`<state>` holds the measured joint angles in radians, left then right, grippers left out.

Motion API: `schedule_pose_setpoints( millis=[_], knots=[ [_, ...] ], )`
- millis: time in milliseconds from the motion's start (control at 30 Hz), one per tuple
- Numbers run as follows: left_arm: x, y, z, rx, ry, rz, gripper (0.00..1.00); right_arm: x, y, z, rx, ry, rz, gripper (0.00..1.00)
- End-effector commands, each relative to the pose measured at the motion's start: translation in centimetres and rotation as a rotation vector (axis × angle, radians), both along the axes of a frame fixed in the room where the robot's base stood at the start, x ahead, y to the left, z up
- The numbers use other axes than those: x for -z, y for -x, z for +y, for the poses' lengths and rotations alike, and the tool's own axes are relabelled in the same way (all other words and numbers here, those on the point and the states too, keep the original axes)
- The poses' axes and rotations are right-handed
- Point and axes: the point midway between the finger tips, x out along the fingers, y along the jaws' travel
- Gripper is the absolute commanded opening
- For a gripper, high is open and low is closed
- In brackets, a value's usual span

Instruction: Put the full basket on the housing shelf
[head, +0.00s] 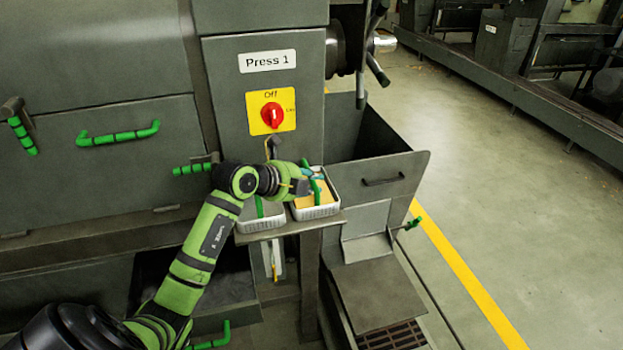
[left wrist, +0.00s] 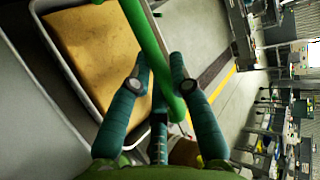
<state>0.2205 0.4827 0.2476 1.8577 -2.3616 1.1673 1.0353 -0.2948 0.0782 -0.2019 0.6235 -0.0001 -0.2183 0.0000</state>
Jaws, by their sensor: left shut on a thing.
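The full basket (head: 319,210) is white with a yellow-orange filling and a green handle. It is at the right end of the small housing shelf (head: 290,228), below the Press 1 panel. Whether its base touches the shelf is hard to tell. My left gripper (head: 309,177) is shut on the green handle. The left wrist view shows the gripper's teal fingers (left wrist: 161,75) on both sides of the green handle bar (left wrist: 155,55), with the basket's filling (left wrist: 95,45) beyond. My right gripper is not in view.
A second white basket (head: 262,222) with a green handle stands on the shelf to the left, close beside the full one. The Press 1 panel with its red switch (head: 272,115) rises behind. A grey open bin (head: 382,180) stands close on the right. Floor farther right is clear.

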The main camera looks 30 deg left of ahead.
Motion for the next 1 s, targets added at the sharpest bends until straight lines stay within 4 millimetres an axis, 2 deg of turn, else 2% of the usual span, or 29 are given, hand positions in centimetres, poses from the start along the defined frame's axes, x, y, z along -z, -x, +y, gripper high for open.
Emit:
schedule_pose_setpoints(
  millis=[333, 367, 400, 433, 833, 1000],
  knots=[
    [0.3, 0.0, 0.0, -0.001, -0.001, -0.003, 0.00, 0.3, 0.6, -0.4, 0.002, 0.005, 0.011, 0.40],
    [0.4, 0.0, 0.0, 0.000, -0.001, -0.001, 0.24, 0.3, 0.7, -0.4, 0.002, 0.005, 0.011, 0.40],
    [0.3, 0.0, 0.0, 0.000, -0.001, -0.001, 0.40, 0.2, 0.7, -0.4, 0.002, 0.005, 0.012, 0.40],
    [0.3, 0.0, 0.0, 0.000, -0.001, -0.001, 0.44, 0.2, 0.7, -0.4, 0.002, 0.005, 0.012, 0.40],
    [-0.2, 0.1, 0.0, 0.000, -0.001, -0.001, 0.44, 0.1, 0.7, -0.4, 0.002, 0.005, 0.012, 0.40],
    [-1.2, 2.3, 0.6, 0.000, -0.005, -0.003, 0.44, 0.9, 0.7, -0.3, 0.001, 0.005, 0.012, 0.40]
  ],
)
